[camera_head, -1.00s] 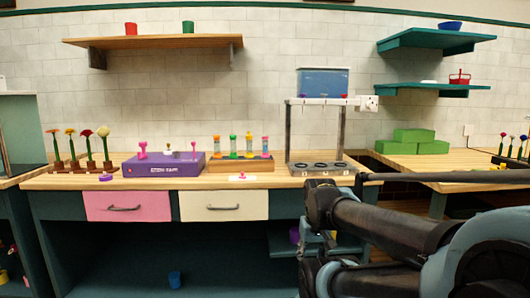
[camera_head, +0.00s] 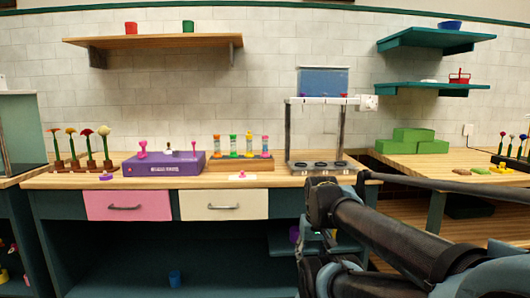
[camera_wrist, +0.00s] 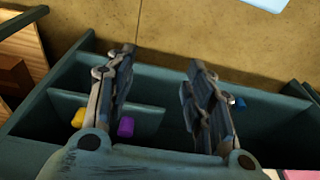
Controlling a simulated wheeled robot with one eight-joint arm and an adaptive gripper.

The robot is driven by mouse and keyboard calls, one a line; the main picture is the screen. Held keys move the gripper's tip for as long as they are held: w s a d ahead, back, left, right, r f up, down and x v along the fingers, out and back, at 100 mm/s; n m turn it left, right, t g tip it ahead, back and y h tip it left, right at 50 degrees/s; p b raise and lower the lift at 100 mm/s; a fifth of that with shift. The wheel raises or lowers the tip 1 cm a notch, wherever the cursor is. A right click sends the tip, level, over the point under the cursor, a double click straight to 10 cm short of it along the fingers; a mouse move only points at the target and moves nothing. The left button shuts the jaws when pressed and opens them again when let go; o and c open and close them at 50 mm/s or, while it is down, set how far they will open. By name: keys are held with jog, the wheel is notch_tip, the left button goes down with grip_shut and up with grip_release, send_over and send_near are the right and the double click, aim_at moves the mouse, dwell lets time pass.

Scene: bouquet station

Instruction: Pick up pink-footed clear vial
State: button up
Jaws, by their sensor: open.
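A row of small clear vials with coloured ends stands in a wooden rack (camera_head: 240,164) on the workbench, seen in the head view. My gripper (camera_wrist: 158,85) is open and empty in the wrist view, over dark teal shelf compartments. No vial shows in the wrist view. In the head view, my arm is at the lower right, well apart from the rack.
A purple box (camera_head: 165,164) stands left of the rack, and a grey metal stand (camera_head: 316,168) right of it. A flower holder (camera_head: 85,169) is at the bench's left. Green blocks (camera_head: 412,141) sit on the right table. A small purple object (camera_wrist: 126,127) lies below my gripper.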

jog(key=w+a+r+m+t+y, duration=0.1)
jog(key=w+a+r+m+y, duration=0.3)
jog(key=w+r+m, duration=0.45)
jog(key=w+a+r+m+y, duration=0.4)
jog(key=w+r, duration=0.2)
jog(key=w, duration=0.6)
jog(key=w+d+r+m+t+y, duration=0.1)
jog(key=w+r+m, duration=0.1)
jog(key=w, duration=0.2)
jog(key=w+d+r+m+t+y, duration=0.1)
jog(key=w+r+m+y, duration=0.1)
jog(key=w+r, duration=0.1)
jog(key=w+d+r+m+t+y, duration=0.1)
jog(key=w+d+r+m, duration=0.1)
jog(key=w, duration=0.2)
jog(key=shift+w+r, duration=0.25)
jog(key=shift+w, duration=0.15)
jog(key=w+d+r+m+t+y, duration=0.3)
jog(key=w+d+r+m, duration=0.25)
jog(key=w+d, duration=0.25)
send_near(265, 142)
jog(key=w+a, duration=0.4)
jog(key=w, duration=0.1)
jog(key=shift+s+x, duration=0.15)
jog(key=shift+x, duration=1.05)
jog(key=shift+s+x, duration=0.15)
jog(key=shift+x, duration=1.1)
jog(key=shift+s+a+f, duration=0.1)
jog(key=shift+a+f, duration=0.05)
grip_shut()
